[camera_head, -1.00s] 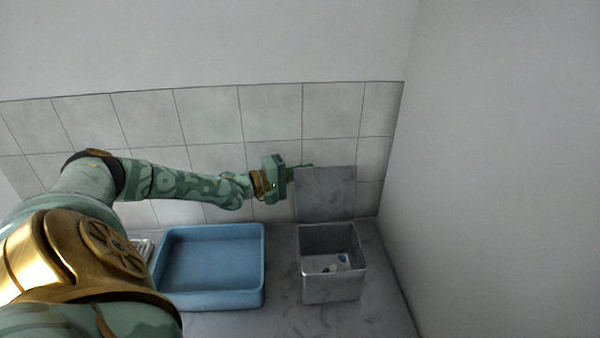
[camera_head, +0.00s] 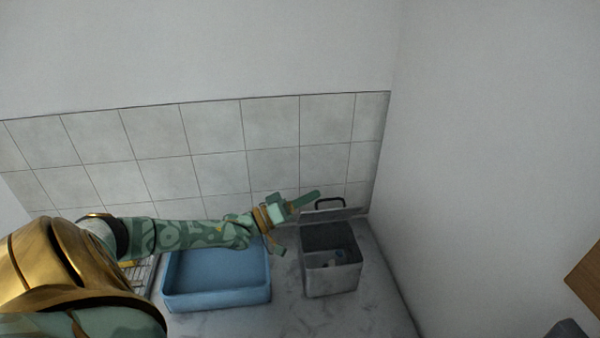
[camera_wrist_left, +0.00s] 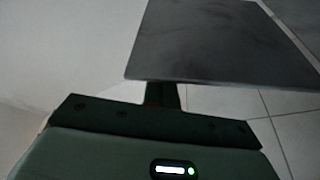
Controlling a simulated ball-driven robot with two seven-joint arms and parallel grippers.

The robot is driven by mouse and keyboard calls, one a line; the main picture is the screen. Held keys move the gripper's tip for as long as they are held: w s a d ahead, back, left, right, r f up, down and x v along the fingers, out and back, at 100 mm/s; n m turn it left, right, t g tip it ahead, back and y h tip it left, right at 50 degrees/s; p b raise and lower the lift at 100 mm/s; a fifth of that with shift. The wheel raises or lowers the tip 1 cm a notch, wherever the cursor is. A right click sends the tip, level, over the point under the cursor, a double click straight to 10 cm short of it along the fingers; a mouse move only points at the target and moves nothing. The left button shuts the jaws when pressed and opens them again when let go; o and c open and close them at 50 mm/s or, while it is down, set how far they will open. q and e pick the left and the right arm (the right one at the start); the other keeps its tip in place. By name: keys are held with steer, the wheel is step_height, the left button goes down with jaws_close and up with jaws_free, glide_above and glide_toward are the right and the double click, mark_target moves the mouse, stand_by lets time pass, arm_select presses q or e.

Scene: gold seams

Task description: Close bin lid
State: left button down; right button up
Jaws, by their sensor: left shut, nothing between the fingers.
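The grey metal bin (camera_head: 332,280) stands on the counter, right of the blue tray, with small blue and pale items inside. Its lid (camera_head: 345,214) is hinged at the back and partly open, seen nearly edge-on, with a dark handle (camera_head: 329,203) above its edge. My left gripper (camera_head: 306,200) is shut and empty at the lid's upper left, its fingers pointing right. In the left wrist view the lid (camera_wrist_left: 220,45) is a grey slab just beyond the shut fingers (camera_wrist_left: 163,95); I cannot tell whether they touch it. My right gripper is not in view.
The blue tray (camera_head: 217,298) sits left of the bin below my left forearm. A wire rack (camera_head: 142,276) is partly hidden at its left. The tiled wall (camera_head: 215,130) is close behind, and a plain wall (camera_head: 480,170) bounds the right. Counter in front of the bin is clear.

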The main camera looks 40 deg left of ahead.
mark_target(334, 211)
arm_select(q)
steer(key=s+d+f+m+h, duration=0.1)
steer(key=m, duration=0.1)
steer(key=s+d+f+m+b, duration=0.1)
steer(key=m, duration=0.1)
steer(key=s+d+f+m+h, duration=0.1)
steer(key=m, duration=0.1)
steer(key=shift+d+f+h+b, duration=0.1)
steer(key=shift+d+h+b, duration=0.2)
steer(key=shift+d+b, duration=0.05)
steer(key=s+d+f+m+g+h+b, duration=0.2)
steer(key=f+m+b, duration=0.4)
steer(key=m, duration=0.5)
steer(key=shift+s+d+g+h, duration=0.3)
steer(key=shift+d+g+h, duration=0.35)
steer(key=shift+g+h, duration=0.35)
steer(key=shift+r, duration=0.1)
